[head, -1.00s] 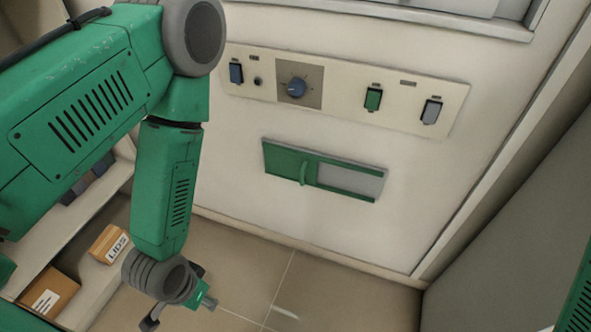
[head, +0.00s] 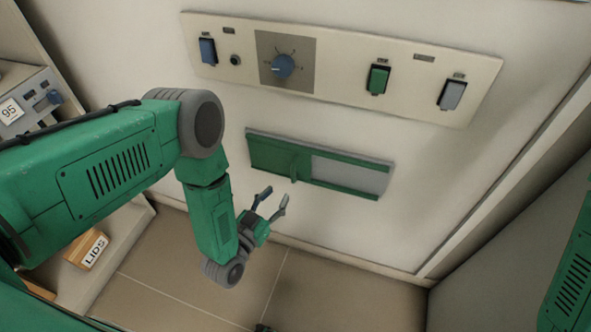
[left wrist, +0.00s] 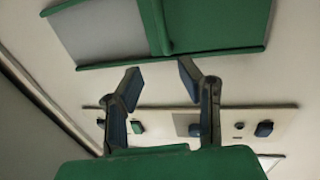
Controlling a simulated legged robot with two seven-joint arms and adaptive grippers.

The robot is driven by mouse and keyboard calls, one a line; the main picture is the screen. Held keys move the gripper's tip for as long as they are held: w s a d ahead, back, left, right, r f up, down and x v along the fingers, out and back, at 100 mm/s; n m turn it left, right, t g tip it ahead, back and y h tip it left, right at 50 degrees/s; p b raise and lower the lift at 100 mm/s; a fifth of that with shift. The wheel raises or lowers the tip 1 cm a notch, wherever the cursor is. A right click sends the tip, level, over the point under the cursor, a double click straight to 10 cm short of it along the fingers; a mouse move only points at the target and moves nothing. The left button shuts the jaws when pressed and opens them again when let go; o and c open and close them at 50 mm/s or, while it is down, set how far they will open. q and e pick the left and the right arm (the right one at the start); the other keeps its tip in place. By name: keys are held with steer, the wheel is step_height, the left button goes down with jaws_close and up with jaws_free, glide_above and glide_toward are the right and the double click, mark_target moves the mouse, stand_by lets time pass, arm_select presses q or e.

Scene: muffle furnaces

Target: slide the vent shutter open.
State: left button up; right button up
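The vent shutter is a green sliding panel (head: 272,157) with a small upright handle (head: 294,166), set in a green-railed frame low on the pale furnace front. The panel covers the left part of the frame, and a grey area (head: 345,176) shows at the right. My left gripper (head: 276,195) is open and empty, just below the handle and apart from it. In the left wrist view the picture is turned over: the handle (left wrist: 160,28) shows above the two spread fingers of the left gripper (left wrist: 158,70).
A control panel (head: 340,92) with a blue dial (head: 283,66) and several rocker switches is above the shutter. A box marked LIDS (head: 92,250) sits on a low shelf at the left. A grey side wall (head: 500,250) stands at the right.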

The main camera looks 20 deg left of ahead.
mark_target(293, 173)
arm_select(q)
steer(key=shift+b+x, duration=0.7)
steer(key=shift+x, duration=4.45)
steer(key=shift+a+f, duration=0.15)
steer(key=shift+a, duration=0.3)
jaws_close()
